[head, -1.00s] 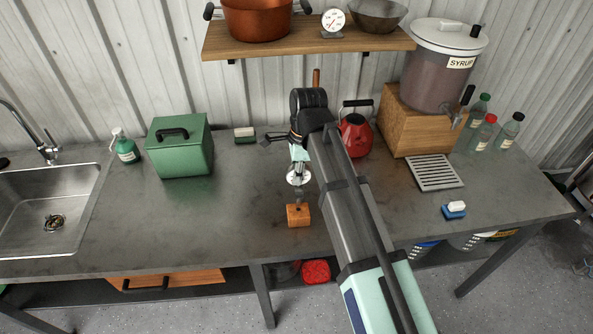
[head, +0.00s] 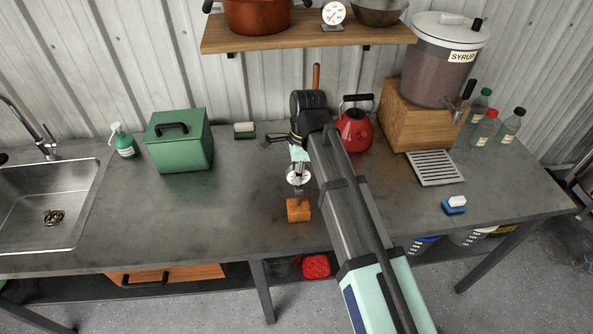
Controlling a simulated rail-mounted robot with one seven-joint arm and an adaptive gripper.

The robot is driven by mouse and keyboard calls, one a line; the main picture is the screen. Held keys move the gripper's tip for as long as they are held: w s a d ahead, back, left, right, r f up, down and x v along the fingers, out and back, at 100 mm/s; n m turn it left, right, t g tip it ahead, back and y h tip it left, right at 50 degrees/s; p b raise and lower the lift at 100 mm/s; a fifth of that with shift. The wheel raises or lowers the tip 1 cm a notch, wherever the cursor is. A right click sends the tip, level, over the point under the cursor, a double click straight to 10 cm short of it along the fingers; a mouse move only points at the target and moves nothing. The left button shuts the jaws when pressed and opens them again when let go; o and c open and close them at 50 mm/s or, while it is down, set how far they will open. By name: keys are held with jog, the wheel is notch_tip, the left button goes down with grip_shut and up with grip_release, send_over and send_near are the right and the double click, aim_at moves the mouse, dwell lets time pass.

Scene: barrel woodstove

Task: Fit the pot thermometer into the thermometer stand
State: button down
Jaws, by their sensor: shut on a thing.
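My gripper (head: 299,166) points down over the middle of the counter and is shut on the pot thermometer (head: 298,176), whose pale round face shows just below the fingers. The thermometer stand (head: 299,211), a small orange-brown wooden block, sits on the counter directly below it in the picture. The thermometer's lower part reaches down to the top of the block. I cannot tell whether it touches the block or is inside it. The fingers are small here and partly hidden by the wrist.
A red kettle (head: 355,130) stands behind right of my arm. The wooden shelf (head: 290,43) hangs above. The counter left of the stand is clear.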

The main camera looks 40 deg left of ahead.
jog(key=shift+f+b, duration=0.75)
jog(key=shift+f, duration=1.4)
jog(key=c, duration=0.8)
grip_release()
jog(key=shift+r, duration=0.15)
jog(key=r, duration=0.7)
jog(key=w+d+r, duration=0.1)
jog(key=r, duration=0.3)
jog(key=shift+w+r, duration=0.1)
jog(key=shift+r, duration=0.2)
